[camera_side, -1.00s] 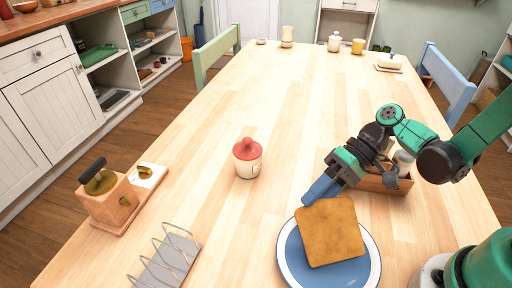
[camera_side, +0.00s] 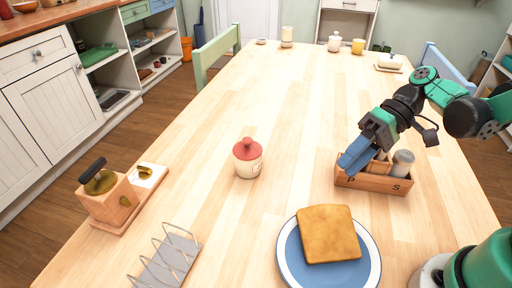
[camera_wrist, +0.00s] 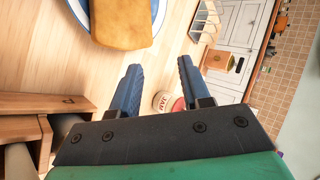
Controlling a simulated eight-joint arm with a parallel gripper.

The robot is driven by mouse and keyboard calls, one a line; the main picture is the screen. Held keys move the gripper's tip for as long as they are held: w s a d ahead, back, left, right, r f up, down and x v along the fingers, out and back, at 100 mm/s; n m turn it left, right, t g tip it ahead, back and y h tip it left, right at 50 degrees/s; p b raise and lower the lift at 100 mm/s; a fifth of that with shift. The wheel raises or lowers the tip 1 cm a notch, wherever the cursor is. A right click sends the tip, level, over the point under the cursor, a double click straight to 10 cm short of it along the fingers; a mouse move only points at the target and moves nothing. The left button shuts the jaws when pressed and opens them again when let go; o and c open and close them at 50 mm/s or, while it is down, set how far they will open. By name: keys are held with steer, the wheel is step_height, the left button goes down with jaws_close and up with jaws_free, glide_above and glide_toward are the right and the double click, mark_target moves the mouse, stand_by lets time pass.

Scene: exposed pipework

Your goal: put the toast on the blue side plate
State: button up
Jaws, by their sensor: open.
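The toast (camera_side: 328,234) lies on the blue side plate (camera_side: 289,255), which has a white rim with a blue edge. The toast covers much of the plate's middle and upper part. In the wrist view the toast (camera_wrist: 122,24) and part of the plate (camera_wrist: 80,12) show at the top left. My gripper (camera_side: 346,166) is open and empty, above and behind the plate, near the wooden caddy. Its blue fingers also show in the wrist view (camera_wrist: 160,72), apart, with nothing between them.
A wooden caddy (camera_side: 372,183) with shakers stands beside my gripper. A red-lidded pot (camera_side: 247,160) is at mid-table.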

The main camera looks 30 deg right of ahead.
step_height(320, 180, up, 8)
steer(key=d, duration=0.2)
steer(key=f+t+h, duration=0.1)
steer(key=t+h, duration=0.1)
steer(key=h, duration=0.1)
steer(key=w+f+t+h, duration=0.1)
steer(key=f+t+h, duration=0.1)
steer(key=h, duration=0.1)
steer(key=w+f+t+h, duration=0.1)
steer(key=t+h, duration=0.2)
steer(key=h, duration=0.1)
steer(key=shift+d+f, duration=0.3)
steer(key=shift+f, duration=0.05)
